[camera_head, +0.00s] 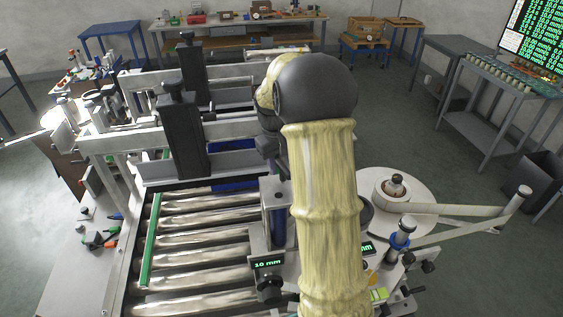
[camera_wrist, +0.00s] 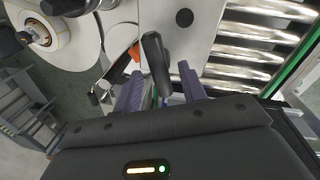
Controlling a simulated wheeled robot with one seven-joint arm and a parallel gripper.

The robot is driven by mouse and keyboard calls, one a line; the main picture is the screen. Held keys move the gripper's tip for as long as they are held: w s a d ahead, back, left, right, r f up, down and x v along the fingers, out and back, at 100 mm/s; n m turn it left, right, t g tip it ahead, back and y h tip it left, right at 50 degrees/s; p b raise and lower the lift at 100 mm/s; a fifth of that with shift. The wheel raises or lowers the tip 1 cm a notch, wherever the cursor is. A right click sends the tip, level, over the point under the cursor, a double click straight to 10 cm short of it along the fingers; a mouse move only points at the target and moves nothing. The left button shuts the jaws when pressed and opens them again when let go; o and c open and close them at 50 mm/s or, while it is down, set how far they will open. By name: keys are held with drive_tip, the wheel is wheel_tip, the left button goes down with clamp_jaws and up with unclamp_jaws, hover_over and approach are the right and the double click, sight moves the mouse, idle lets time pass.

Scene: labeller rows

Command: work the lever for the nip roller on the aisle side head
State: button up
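In the wrist view my gripper (camera_wrist: 160,82) has its two purple fingers apart, one on each side of a black lever handle (camera_wrist: 155,62). A gap shows on both sides of the handle. The handle stands out from a pale metal plate (camera_wrist: 185,45), with a small orange part (camera_wrist: 134,51) beside it. I cannot tell from the picture whether this is the nip roller lever. In the head view my own arm hides the gripper and this handle. The labeller head on the right carries a label reel (camera_head: 394,190) on a round pale disc (camera_head: 425,205).
Conveyor rollers (camera_head: 195,245) with a green side rail (camera_head: 150,240) run left of my arm. A "10 mm" display (camera_head: 268,263) and black knob (camera_head: 269,289) stand close to it. A web arm (camera_head: 470,211) reaches right. Open floor (camera_head: 470,270) lies right of the machine.

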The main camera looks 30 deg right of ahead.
wheel_tip(320, 180, up, 17)
drive_tip(key=a+b, duration=0.2)
drive_tip(key=b, duration=0.1)
drive_tip(key=shift+a+r, duration=0.15)
drive_tip(key=shift+a, duration=0.05)
drive_tip(key=shift+s, duration=0.1)
idle(0.6)
